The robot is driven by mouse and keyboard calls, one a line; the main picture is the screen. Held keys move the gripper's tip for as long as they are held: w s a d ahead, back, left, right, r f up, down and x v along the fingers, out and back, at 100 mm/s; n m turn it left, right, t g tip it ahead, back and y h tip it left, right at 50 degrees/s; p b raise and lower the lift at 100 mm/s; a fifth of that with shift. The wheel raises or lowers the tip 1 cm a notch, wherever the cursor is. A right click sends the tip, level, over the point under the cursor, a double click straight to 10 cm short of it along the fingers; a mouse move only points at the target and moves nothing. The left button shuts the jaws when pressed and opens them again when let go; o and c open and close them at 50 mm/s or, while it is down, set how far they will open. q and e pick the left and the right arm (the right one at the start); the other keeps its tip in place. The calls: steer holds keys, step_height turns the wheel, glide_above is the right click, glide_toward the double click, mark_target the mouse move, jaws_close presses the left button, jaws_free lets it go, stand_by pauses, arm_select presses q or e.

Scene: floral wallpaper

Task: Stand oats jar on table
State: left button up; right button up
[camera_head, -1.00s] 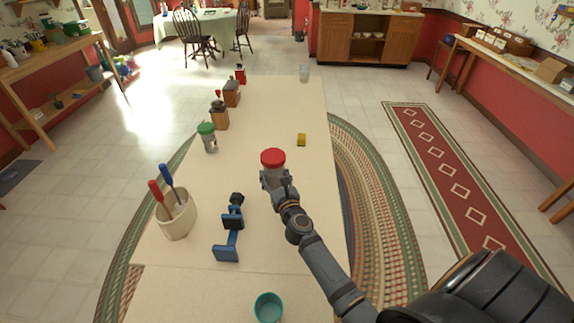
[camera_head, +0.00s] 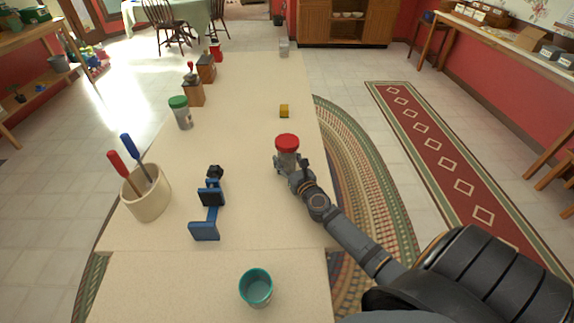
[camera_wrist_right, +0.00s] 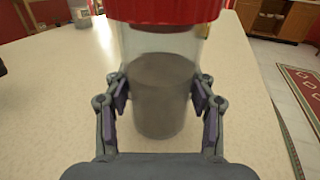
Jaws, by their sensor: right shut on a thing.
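A clear jar with a red lid (camera_head: 287,142) and grey-brown contents is upright between the fingers of my right gripper (camera_head: 288,164), near the table's right edge. In the right wrist view the jar (camera_wrist_right: 158,95) fills the middle, with my right gripper's fingers (camera_wrist_right: 160,98) closed on both its sides. I cannot tell whether its base touches the table (camera_head: 245,195). A second jar with a green lid (camera_head: 181,113) stands upright at the table's left side. No label shows on either jar. My left gripper is not in view.
A crock with red and blue-handled tools (camera_head: 147,198), a blue stand-like object (camera_head: 208,205) and a teal cup (camera_head: 256,288) are on the nearer table. A yellow block (camera_head: 284,111) lies beyond the held jar. Wooden grinders (camera_head: 193,94) line the far left. The table's middle is clear.

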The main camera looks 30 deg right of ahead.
steer(key=shift+r, duration=0.1)
steer(key=o, duration=1.3)
steer(key=shift+s, duration=0.2)
steer(key=s, duration=0.3)
steer(key=s+a, duration=0.1)
steer(key=s, duration=0.3)
steer(key=s+b, duration=0.1)
steer(key=s, duration=0.2)
steer(key=shift+s+a, duration=0.25)
steer(key=shift+a, duration=0.15)
steer(key=shift+s+r, duration=0.15)
steer(key=shift+s, duration=0.4)
